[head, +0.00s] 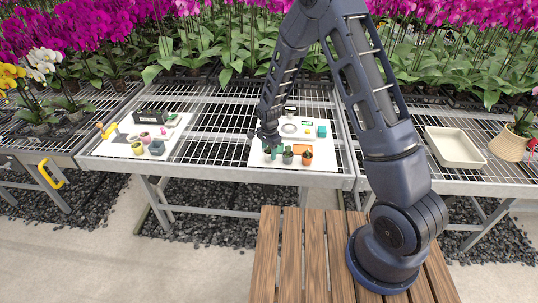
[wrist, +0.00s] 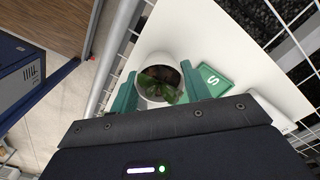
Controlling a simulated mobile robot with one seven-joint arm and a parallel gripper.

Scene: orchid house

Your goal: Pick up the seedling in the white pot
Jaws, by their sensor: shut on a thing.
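The white pot (wrist: 156,60) with the seedling (wrist: 165,88) shows in the wrist view, dark soil and green leaves inside its round rim. My gripper (wrist: 158,92) has its teal fingers on either side of the pot and is shut on it. In the head view my gripper (head: 271,153) is low over the left front part of the right white board (head: 262,163). The pot cannot be made out there. Whether its base touches the board is not clear.
A second white board (head: 115,148) with several small things lies left. Bare mesh (head: 215,140) separates the boards.

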